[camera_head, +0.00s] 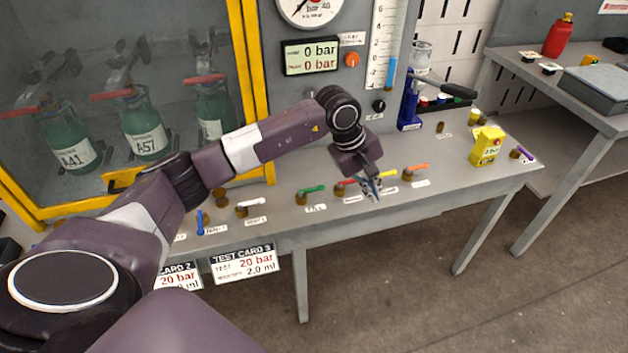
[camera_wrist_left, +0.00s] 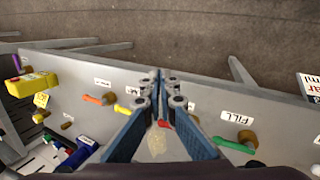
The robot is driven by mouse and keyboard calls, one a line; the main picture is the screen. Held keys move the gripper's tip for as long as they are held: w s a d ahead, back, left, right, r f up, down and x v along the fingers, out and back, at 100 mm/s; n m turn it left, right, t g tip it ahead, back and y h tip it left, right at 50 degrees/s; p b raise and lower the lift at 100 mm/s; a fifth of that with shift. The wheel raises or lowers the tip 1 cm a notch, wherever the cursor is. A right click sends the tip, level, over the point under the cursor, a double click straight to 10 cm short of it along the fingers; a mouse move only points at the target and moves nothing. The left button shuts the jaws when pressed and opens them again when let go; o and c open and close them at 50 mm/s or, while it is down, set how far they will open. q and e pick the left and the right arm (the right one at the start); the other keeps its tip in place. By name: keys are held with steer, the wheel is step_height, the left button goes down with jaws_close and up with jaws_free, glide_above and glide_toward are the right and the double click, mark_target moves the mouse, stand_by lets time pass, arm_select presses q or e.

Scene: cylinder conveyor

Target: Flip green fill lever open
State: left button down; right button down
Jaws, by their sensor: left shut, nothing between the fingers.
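The green fill lever (camera_head: 313,189) sits on a brass valve on the grey bench, behind its FILL label (camera_head: 315,209). In the left wrist view the green lever (camera_wrist_left: 234,146) is to the right of the fingers, beside the FILL label (camera_wrist_left: 238,118). My left gripper (camera_head: 372,188) is shut and empty. It is to the right of the green lever and apart from it, near the red lever (camera_head: 346,183), which the fingers partly cover in the wrist view. My right gripper is not in view.
Yellow (camera_head: 387,173) and orange (camera_head: 414,167) levers stand close to the right of the gripper. White (camera_head: 249,204) and blue (camera_head: 200,222) levers are to the left. A yellow box (camera_head: 486,146) stands further right. A gauge panel rises behind, with a yellow-framed cabinet at left.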

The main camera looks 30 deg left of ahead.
mark_target(310, 191)
arm_select(q)
steer(key=a+r+y, duration=0.3)
steer(key=a, duration=0.5)
steer(key=a+r+m+y, duration=0.1)
steer(key=a+r+y, duration=0.1)
steer(key=a, duration=0.7)
steer(key=shift+a+r+y, duration=0.15)
steer(key=shift+r+y, duration=0.25)
steer(key=shift+y, duration=0.3)
steer(key=shift+f, duration=0.15)
steer(key=p+x, duration=0.1)
steer(key=x, duration=0.8)
steer(key=shift+s, duration=0.1)
steer(key=shift+s+d+f+p, duration=0.6)
steer(key=shift+s+d+p, duration=0.2)
steer(key=shift+d, duration=0.15)
steer(key=shift+s+d+f, duration=0.1)
steer(key=shift+s+d, duration=0.3)
steer(key=shift+d, duration=0.05)
steer(key=shift+f, duration=0.1)
